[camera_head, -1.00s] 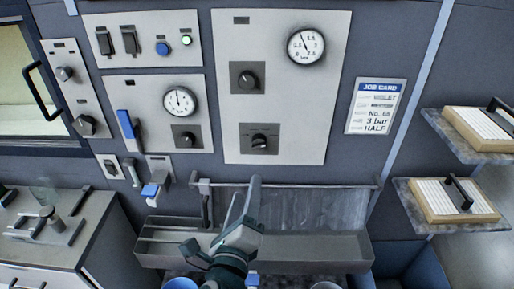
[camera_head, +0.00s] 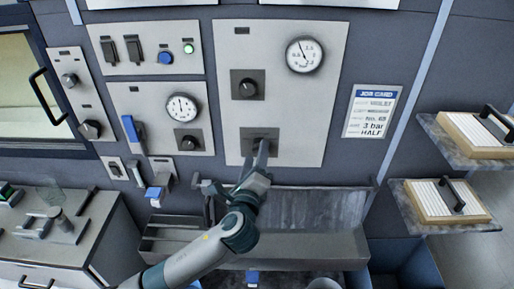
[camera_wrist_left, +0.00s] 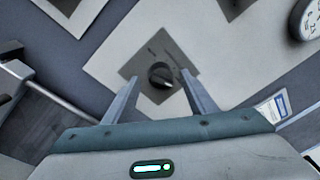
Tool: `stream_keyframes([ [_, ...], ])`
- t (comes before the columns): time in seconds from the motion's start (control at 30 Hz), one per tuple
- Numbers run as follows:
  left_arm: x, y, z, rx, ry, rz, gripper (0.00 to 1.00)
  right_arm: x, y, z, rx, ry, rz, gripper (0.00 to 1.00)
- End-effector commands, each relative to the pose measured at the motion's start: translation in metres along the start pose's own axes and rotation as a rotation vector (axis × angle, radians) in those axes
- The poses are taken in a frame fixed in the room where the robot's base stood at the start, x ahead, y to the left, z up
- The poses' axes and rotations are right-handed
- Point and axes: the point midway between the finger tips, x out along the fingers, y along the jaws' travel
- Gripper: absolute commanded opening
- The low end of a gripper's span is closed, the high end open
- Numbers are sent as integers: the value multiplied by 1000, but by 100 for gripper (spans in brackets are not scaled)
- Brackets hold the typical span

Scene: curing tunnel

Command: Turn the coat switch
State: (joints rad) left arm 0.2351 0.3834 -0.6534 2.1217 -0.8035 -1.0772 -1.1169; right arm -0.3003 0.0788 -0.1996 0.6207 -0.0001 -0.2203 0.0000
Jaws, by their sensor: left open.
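A dark rotary switch on a square dark plate (camera_head: 249,134) sits low on the large pale panel; its label is too small to read, so I cannot confirm it is the coat switch. My left gripper (camera_head: 258,153) is in front of it and partly hides it. In the left wrist view the round knob (camera_wrist_left: 161,75) shows between the two spread fingers of the left gripper (camera_wrist_left: 160,80). The gripper is open and empty. I cannot tell whether the fingertips touch the plate. My right gripper is not in view.
A similar knob (camera_head: 247,86) and a round gauge (camera_head: 304,55) sit above on the panel. A job card (camera_head: 372,111) hangs to the right. A grey metal trough (camera_head: 310,247) juts out below, with a rail (camera_head: 330,187) above it.

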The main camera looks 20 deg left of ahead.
Motion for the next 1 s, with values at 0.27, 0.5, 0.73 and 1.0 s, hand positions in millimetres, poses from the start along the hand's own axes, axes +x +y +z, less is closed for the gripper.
stream_keyframes([
  [0.27, 20, 0, 0, 0, 0, 1, 52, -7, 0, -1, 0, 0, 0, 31],
  [0.5, 21, 1, 0, 0, 0, 1, 52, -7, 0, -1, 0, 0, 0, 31],
  [0.73, 21, 1, 0, 0, 0, 1, 13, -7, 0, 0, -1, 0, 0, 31],
  [1.0, 21, 2, -1, -8, 0, 1, 11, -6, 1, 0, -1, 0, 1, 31],
])
